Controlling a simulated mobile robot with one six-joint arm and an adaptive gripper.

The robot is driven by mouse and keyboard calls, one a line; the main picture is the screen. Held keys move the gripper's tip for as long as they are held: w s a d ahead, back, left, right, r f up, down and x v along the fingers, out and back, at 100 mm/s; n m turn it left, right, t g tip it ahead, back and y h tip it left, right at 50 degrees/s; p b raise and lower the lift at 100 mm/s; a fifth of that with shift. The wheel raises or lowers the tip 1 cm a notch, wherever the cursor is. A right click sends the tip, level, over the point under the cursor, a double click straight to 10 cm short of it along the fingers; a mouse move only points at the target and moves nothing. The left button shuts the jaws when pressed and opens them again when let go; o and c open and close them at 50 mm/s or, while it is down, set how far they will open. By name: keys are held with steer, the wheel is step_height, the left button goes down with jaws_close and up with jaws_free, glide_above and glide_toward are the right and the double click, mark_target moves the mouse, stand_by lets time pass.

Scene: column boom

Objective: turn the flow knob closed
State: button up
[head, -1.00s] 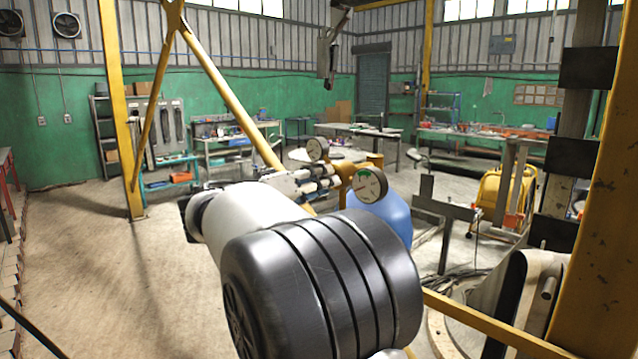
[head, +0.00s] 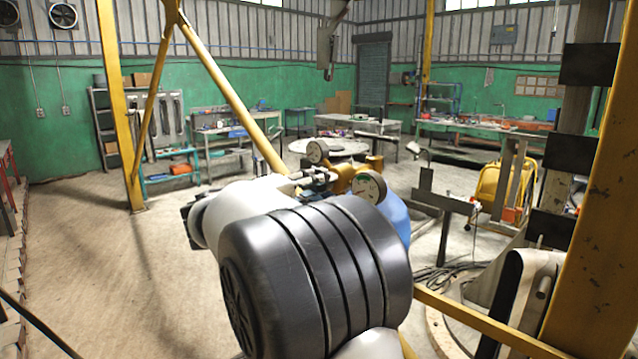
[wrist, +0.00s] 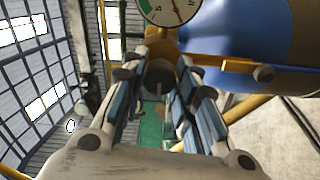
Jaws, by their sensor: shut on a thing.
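The flow knob (wrist: 159,76) is a dark round knob on a brass-yellow regulator, seen end-on in the wrist view. My gripper (wrist: 164,84) has one finger on each side of it and is shut on it. In the head view my gripper (head: 322,183) reaches the left side of the regulator (head: 345,180); the knob is hidden there by the fingers. Two round gauges, a rear one (head: 318,151) and a front one (head: 369,187), sit on the regulator. The front gauge (wrist: 172,8) also shows at the top of the wrist view, partly cut off.
A blue cylinder (head: 396,218) stands behind my arm, beside the regulator. A yellow diagonal brace (head: 232,88) passes close to the gripper. A dark metal post with a bar (head: 443,204) stands to the right. Open floor (head: 110,260) lies to the left.

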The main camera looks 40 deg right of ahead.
stand_by(0.5)
steer(key=o, duration=1.1)
steer(key=shift+c, duration=0.2)
steer(key=a, duration=1.2)
steer(key=shift+s, duration=0.45)
